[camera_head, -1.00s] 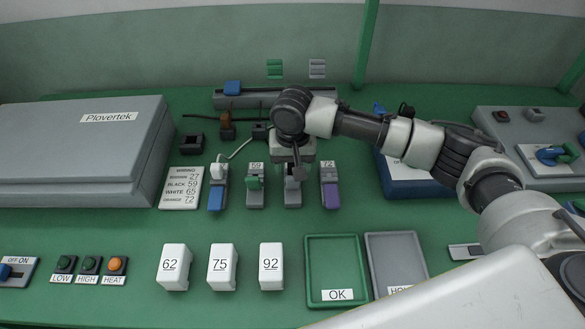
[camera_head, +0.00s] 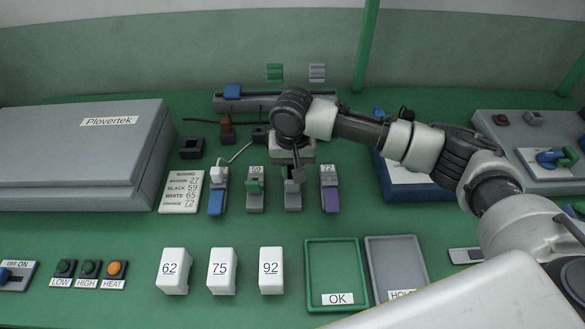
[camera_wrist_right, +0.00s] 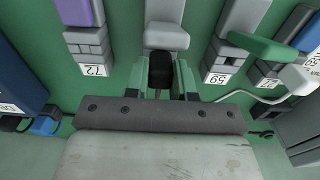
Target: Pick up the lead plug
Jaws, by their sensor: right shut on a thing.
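My right gripper (camera_wrist_right: 160,82) is low over the third station, a grey block (camera_wrist_right: 165,35) between the one marked 59 and the one marked 72. In the wrist view its fingers are shut on a small black piece (camera_wrist_right: 160,66), which looks like a lead plug; I cannot tell whether it is seated. In the head view the right wrist hides most of this spot. A white plug (camera_head: 221,173) on a white lead is at the blue station. A brown plug (camera_head: 227,133) and a black one (camera_head: 260,134) stand farther back. My left gripper is not in view.
The purple station 72 (camera_head: 330,198) and station 59 (camera_head: 255,198) stand close on either side. White blocks marked 62, 75 and 92 (camera_head: 271,270) are in front, beside a green tray (camera_head: 335,298). A large grey case (camera_head: 70,160) fills the left.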

